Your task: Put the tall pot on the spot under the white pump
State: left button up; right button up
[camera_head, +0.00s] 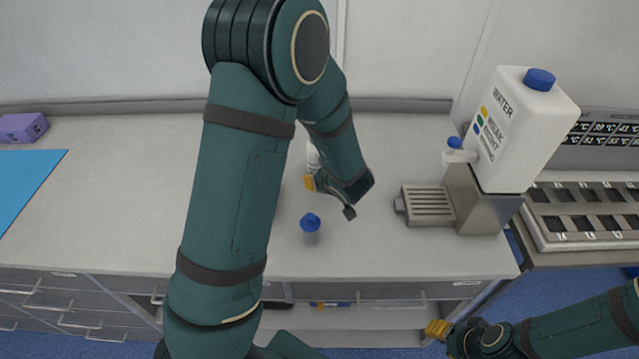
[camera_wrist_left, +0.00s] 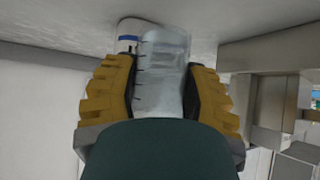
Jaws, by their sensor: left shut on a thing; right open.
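My left gripper (camera_head: 312,180) is over the middle of the table, largely hidden by its own arm. In the left wrist view its yellow fingers (camera_wrist_left: 160,95) are shut on a clear pot with dark graduation marks (camera_wrist_left: 160,70), apparently the tall pot. In the head view only a pale sliver of this pot (camera_head: 313,154) shows. The white pump (camera_head: 515,125), labelled WATER, stands on a metal stand at the right. The spot, a slatted tray (camera_head: 428,205), lies below its blue-topped nozzle, bare. My right gripper (camera_head: 439,329) is open and empty, low at the right.
A small blue-capped pot (camera_head: 310,228) stands in front of my left gripper. A rack with dark slots (camera_head: 585,212) is right of the pump. A purple box (camera_head: 22,127) and a blue sheet (camera_head: 25,182) lie far left. The table between gripper and tray is clear.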

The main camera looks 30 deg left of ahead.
pick_arm(q)
jog(key=shift+w+a, duration=0.4)
jog(key=shift+a, duration=0.2)
jog(key=shift+f+b, duration=0.75)
jog(key=shift+f, duration=1)
jog(key=shift+f, duration=0.2)
jog(key=o, duration=1.2)
jog(key=shift+r, duration=0.15)
